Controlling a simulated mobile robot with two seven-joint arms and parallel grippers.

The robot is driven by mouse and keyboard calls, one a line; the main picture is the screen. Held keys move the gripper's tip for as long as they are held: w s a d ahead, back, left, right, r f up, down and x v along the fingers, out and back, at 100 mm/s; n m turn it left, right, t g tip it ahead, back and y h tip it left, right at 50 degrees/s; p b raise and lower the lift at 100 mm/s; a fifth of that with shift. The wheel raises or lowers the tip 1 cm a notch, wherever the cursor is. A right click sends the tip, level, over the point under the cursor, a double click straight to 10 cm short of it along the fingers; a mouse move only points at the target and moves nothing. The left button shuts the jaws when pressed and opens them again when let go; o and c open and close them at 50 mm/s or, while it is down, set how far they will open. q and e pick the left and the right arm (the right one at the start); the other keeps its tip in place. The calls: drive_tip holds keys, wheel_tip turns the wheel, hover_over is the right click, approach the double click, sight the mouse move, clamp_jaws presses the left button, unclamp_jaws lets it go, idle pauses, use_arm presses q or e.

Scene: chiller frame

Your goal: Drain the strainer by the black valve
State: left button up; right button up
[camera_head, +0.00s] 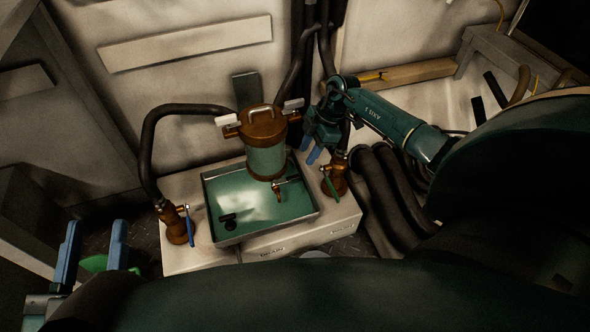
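The strainer (266,160) stands upright at the back of a shallow tray, with a green body and a copper-coloured lid with a handle. A small copper outlet (277,193) hangs at its lower front, over the tray (297,217). A small black part (228,216) shows in the tray's front left; I cannot tell whether it is the black valve.
A blue-handled valve (189,227) stands left of the tray and a green-handled valve (331,187) right of it. White levers (226,119) flank the lid. Black hoses (150,150) run around the pale base (340,220). My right arm covers the lower right.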

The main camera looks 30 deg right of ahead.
drive_tip(key=b+x, duration=0.3)
drive_tip(key=x, duration=0.4)
drive_tip(key=shift+w+a+f, duration=0.15)
drive_tip(key=shift+a+f, duration=0.2)
drive_tip(key=shift+f, duration=0.3)
use_arm(q)
drive_tip(key=r+m+h, duration=0.1)
drive_tip(key=r+m+t+h, duration=0.1)
drive_tip(key=r+m+h, duration=0.1)
drive_tip(key=w+r+m+h, duration=0.1)
drive_tip(key=r, duration=0.1)
drive_tip(key=shift+a+r+t, duration=0.2)
drive_tip(key=shift+a+t, duration=0.1)
drive_tip(key=shift+t, duration=0.1)
use_arm(e)
clamp_jaws()
